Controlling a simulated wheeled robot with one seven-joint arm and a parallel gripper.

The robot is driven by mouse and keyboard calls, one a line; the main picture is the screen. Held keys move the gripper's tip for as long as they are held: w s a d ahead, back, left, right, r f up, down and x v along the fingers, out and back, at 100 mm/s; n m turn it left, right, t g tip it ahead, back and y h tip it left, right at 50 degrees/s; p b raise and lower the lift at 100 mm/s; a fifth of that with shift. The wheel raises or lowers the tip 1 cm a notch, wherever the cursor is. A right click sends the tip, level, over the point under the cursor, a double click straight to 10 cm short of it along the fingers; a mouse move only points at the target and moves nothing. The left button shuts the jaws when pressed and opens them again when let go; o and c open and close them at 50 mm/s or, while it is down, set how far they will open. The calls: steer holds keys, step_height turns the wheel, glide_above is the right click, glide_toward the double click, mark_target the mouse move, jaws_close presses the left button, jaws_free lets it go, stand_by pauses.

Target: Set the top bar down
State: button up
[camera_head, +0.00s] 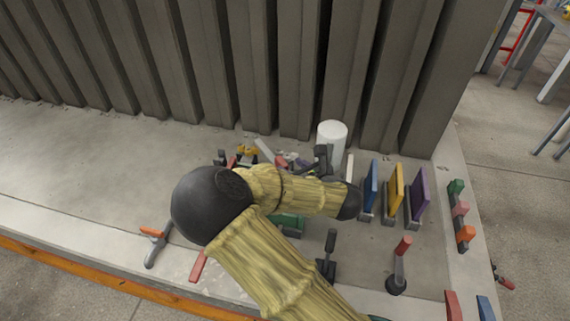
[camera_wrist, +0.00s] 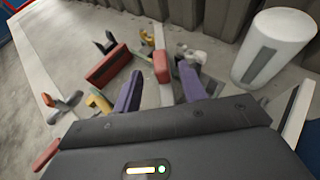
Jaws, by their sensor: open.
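My gripper (camera_wrist: 160,82) shows in the wrist view with its two purple-dark fingers apart. Between and just beyond the fingertips is a small upright red piece (camera_wrist: 161,67), beside a pale strip on the floor; I cannot tell whether a finger touches it. A longer red bar (camera_wrist: 108,66) lies to the left of the fingers, apart from them. I cannot tell for certain which piece is the top bar. In the head view my arm covers much of the work area, and I cannot make out the gripper there.
A white cylinder (camera_head: 332,143) stands by the ribbed grey wall (camera_head: 250,60). Blue (camera_head: 370,187), yellow (camera_head: 396,187) and purple (camera_head: 419,194) panels stand upright to the right. The slab at left is clear.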

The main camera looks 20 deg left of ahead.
steer(key=v, duration=0.6)
stand_by(0.6)
